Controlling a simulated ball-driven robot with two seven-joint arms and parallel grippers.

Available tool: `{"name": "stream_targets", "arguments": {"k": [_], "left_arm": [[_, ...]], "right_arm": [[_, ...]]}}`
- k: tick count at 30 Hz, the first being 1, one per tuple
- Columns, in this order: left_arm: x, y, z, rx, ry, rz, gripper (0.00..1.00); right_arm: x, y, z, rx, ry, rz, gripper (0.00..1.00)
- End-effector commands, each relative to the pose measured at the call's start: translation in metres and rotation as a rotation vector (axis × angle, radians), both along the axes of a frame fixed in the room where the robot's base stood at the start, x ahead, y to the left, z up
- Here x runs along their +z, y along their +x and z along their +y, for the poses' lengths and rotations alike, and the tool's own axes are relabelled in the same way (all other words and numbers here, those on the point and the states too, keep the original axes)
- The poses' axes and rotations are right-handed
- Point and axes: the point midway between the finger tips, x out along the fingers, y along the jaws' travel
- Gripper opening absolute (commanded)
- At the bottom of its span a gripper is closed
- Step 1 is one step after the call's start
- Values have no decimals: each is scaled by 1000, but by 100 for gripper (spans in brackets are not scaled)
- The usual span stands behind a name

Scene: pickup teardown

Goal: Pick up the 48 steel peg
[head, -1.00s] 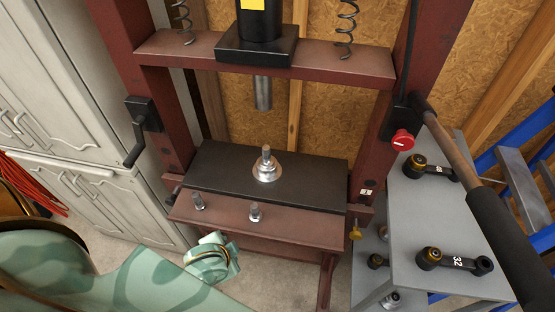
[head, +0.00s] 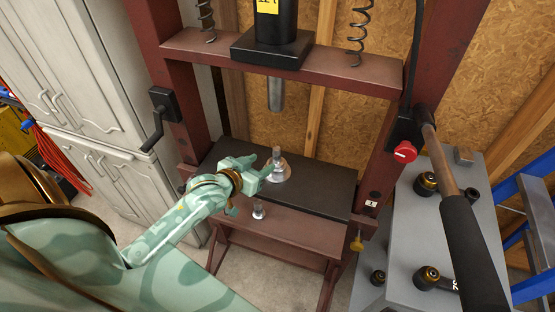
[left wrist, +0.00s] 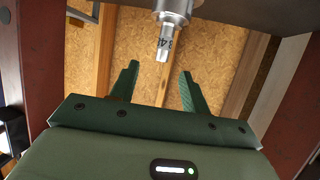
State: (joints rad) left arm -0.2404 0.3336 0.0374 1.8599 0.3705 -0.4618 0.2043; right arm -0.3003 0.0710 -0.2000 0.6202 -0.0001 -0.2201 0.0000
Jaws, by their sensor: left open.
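The steel peg (head: 277,154) stands upright in a round flanged seat (head: 279,172) on the black press plate. In the left wrist view the peg (left wrist: 164,46) appears inverted, tip down, with dark digits that look like 48. My left gripper (head: 268,163) is open and comes from the left, its fingers beside the peg in the head view. In the left wrist view the open gripper (left wrist: 158,78) has nothing between its fingers; the peg shows above the gap, apparently beyond the fingertips. Contact is not visible. My right gripper is out of view.
The press ram (head: 275,95) hangs above the peg. A smaller steel peg (head: 258,210) stands on the front red beam (head: 290,232). The red press posts flank the plate.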

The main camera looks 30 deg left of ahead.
Motion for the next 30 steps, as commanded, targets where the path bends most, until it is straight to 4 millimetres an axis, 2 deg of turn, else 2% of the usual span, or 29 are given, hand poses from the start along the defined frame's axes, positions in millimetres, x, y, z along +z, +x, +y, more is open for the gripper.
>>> {"name": "stream_targets", "arguments": {"k": [1, 6, 14, 21, 30], "left_arm": [[-8, 13, 0, 1, 0, -1, 47], [-22, 47, -1, 0, 2, 2, 47], [-31, 69, -1, 0, 2, 2, 47], [-46, 104, 2, 0, 3, 3, 47], [-46, 111, 2, -1, 4, 3, 47]], "right_arm": [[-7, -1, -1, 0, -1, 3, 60], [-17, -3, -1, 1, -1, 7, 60], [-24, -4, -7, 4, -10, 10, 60], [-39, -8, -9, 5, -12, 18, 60], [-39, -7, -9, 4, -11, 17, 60]]}}
